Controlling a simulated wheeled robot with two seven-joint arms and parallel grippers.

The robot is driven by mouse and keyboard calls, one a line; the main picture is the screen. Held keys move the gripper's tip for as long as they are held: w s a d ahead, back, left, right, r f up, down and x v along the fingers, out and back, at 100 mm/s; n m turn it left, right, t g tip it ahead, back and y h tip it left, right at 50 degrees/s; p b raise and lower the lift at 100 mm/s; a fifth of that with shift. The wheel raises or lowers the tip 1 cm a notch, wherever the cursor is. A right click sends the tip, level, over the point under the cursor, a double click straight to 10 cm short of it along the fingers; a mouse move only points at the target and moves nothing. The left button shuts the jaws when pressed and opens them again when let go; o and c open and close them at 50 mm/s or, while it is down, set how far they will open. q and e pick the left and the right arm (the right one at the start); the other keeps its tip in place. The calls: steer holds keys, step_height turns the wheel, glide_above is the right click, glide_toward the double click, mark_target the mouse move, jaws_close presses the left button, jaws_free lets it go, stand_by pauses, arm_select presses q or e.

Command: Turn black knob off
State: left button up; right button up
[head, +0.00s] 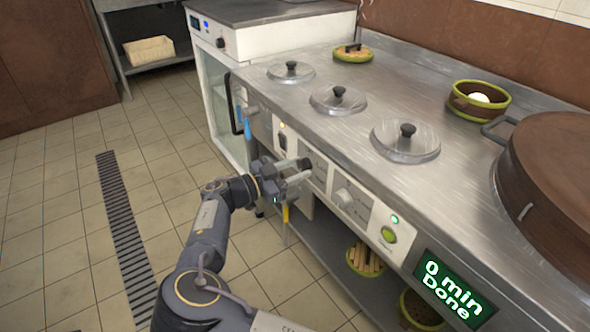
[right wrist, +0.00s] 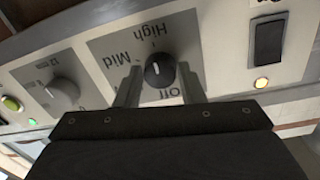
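The black knob (right wrist: 160,72) sits on a pale front panel (right wrist: 108,50) marked High, Mid and Off, which appears upside down in the right wrist view. A short white mark shows on the knob's face; which label it points to is hard to tell. My right gripper (right wrist: 160,88) is open, with one finger on each side of the knob and small gaps visible. In the head view my right gripper (head: 300,171) is at the counter's front panel and largely hides the knob. My left gripper is not in view.
A black switch (right wrist: 268,40) with a lit lamp is on one side of the knob; a grey timer dial (right wrist: 64,90) and green button (right wrist: 11,104) are on the other. Lidded pots (head: 338,98) stand in the steel counter (head: 300,110). The tiled floor (head: 80,210) is clear.

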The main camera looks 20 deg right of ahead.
steer(key=c, duration=0.5)
